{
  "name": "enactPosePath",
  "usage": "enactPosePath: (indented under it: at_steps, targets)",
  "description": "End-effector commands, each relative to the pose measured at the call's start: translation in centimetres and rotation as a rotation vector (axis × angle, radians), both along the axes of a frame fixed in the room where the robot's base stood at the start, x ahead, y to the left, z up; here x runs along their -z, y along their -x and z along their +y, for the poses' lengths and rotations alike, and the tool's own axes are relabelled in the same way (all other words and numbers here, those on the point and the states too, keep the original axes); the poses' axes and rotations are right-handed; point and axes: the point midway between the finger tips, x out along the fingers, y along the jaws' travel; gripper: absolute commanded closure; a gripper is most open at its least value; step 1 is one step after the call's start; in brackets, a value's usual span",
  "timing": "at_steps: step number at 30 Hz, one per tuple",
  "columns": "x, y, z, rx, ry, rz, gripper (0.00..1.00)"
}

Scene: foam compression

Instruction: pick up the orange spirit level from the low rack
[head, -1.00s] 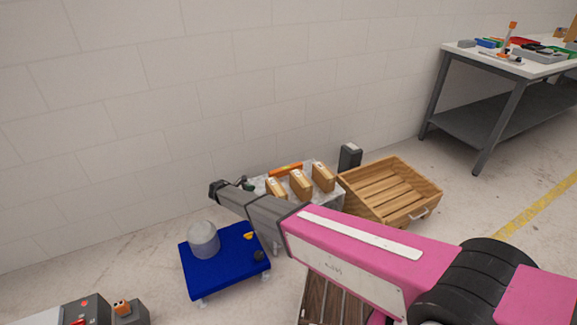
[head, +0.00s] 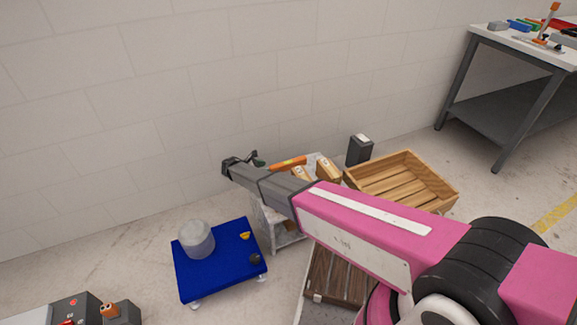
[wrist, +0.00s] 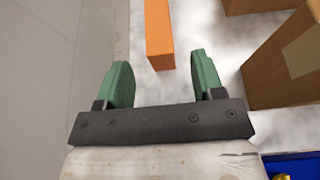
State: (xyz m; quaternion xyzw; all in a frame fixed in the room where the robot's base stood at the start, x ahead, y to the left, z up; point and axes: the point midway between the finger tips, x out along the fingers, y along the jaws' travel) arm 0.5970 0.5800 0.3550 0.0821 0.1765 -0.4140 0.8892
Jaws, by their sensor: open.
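The orange spirit level (head: 288,163) lies on top of the low rack (head: 284,240), close to the wall. In the wrist view the level (wrist: 158,32) runs away from me, with its near end just ahead of the gap between my green fingers. My gripper (wrist: 160,60) is open and empty, with one finger either side of the level's line. In the head view my gripper (head: 257,160) is at the rack's left end, left of the level. My arm hides much of the rack and its front.
Cardboard boxes (head: 328,170) stand on the rack beside the level; one box (wrist: 290,60) is close right of my fingers. The wall is close on the left. A blue platform (head: 220,270) with a grey cylinder (head: 197,239) and a wooden crate (head: 402,180) flank the rack.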

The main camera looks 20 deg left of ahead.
Motion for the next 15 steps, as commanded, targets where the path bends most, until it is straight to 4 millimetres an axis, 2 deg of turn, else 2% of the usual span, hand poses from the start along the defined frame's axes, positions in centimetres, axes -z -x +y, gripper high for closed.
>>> enactPosePath:
  at_steps: [7,15]
  targets:
    - [0.7,-1.0,-1.2,0.000,-0.001,0.001,0.38]
    - [2.0,-3.2,-3.8,0.000,-0.001,0.001,0.38]
